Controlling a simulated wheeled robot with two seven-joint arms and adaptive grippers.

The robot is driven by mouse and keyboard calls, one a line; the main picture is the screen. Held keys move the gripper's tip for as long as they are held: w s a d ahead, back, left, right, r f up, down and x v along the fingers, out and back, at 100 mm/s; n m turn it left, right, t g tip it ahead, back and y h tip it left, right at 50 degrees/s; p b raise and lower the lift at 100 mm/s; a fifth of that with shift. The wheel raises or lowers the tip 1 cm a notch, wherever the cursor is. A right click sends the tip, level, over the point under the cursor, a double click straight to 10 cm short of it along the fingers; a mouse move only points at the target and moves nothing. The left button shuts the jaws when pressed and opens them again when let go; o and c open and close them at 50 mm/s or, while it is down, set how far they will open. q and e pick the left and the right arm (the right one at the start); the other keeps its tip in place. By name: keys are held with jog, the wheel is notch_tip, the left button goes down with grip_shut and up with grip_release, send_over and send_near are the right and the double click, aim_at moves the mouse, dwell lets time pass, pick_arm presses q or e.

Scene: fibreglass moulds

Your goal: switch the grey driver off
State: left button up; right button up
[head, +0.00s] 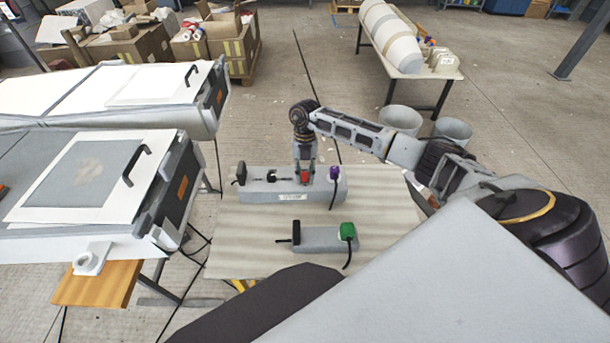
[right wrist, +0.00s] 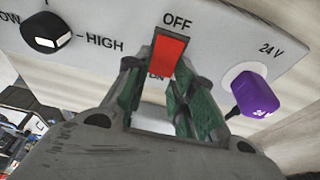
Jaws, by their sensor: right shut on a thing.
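A long grey driver box (head: 262,192) lies at the back of the small table, with a purple plug (head: 334,173) at its right end. In the right wrist view its face (right wrist: 115,20) shows a black dial (right wrist: 42,33), OFF above a red switch (right wrist: 168,55), a partly covered ON below, and the purple plug (right wrist: 250,92) under "24 V". My right gripper (head: 305,174) reaches down onto this box. I cannot tell which way the switch is tipped. My left gripper is out of view.
A second, shorter grey box (head: 318,240) with a green plug (head: 347,231) lies nearer on the same table (head: 235,235). White moulds with black handles (head: 135,167) stand to the left. Bare table surrounds both boxes.

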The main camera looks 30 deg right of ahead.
aim_at(305, 173)
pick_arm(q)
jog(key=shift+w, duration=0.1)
pick_arm(e)
jog(key=o, duration=0.6)
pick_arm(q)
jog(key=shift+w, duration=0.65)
pick_arm(e)
jog(key=o, duration=0.4)
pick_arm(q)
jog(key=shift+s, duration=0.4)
pick_arm(e)
jog(key=shift+v, duration=6)
jog(key=shift+w+d, duration=0.1)
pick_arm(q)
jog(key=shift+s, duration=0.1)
